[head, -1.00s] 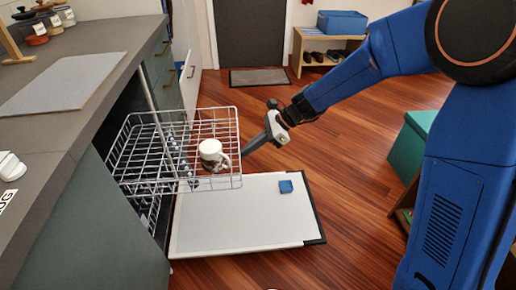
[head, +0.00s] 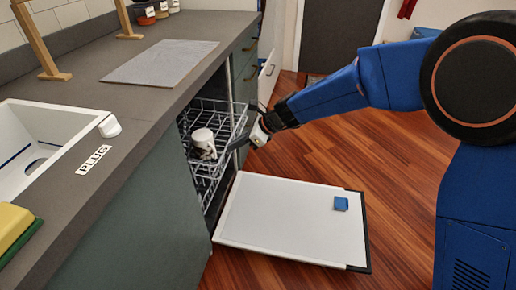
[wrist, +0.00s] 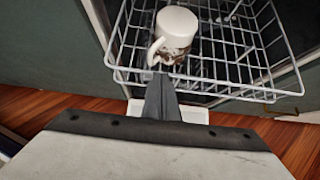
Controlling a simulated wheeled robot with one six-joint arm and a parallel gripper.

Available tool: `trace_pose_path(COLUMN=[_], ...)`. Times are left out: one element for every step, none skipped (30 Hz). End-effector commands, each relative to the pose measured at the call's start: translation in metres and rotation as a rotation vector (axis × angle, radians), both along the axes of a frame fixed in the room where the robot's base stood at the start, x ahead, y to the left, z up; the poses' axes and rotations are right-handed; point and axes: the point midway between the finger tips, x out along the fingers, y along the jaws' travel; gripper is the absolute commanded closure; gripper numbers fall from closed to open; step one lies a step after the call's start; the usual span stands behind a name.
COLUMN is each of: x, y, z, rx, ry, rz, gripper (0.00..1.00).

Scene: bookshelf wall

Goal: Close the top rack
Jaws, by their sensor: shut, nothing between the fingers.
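The top rack (head: 236,112) is a white wire basket in the dishwasher under the counter. Most of it now sits inside the opening, with its front part still out over the door. In the wrist view the shut fingers (wrist: 161,92) reach the front wire of the rack (wrist: 215,88), just in front of the mug (wrist: 175,32). Whether they touch the wire is unclear.
The white dishwasher door (head: 285,215) lies open and flat below, with a small blue block (head: 341,204) on it. A lower rack (head: 207,180) shows inside. The counter (head: 120,110) edge is at the left; wooden floor (head: 400,180) is clear at the right.

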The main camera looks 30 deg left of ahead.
Motion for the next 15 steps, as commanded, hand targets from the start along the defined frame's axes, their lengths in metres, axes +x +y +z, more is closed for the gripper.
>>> trace_pose_path(x=[-0.006, -0.008, -0.011, -0.013, -0.015, -0.017, -0.020, -0.022, -0.024, -0.025, -0.027, -0.029, -0.030, -0.031, -0.033], y=[0.015, 0.023, 0.033, 0.041, 0.048, 0.057, 0.065, 0.071, 0.079, 0.085, 0.091, 0.098, 0.103, 0.107, 0.113], z=[-0.001, -0.001, -0.001, -0.001, -0.001, -0.001, -0.001, -0.001, -0.001, -0.001, -0.001, -0.001, 0.000, -0.001, -0.001], rx=[0.000, 0.000, 0.000, 0.000, 0.000, 0.000, 0.000, 0.000, 0.000, 0.000, 0.000, 0.000, 0.001, 0.000, -0.001], ry=[0.000, 0.001, 0.000, 0.000, -0.001, 0.001, 0.000, -0.001, 0.001, 0.000, -0.001, 0.000, 0.000, -0.001, 0.000], rz=[0.006, 0.005, 0.004, 0.004, 0.004, 0.004, 0.004, 0.005, 0.004, 0.003, 0.004, 0.003, 0.002, 0.002, 0.001], gripper=[1.00, 1.00, 1.00, 1.00, 1.00, 1.00, 1.00, 1.00, 1.00, 1.00, 1.00, 1.00, 1.00, 1.00, 1.00])
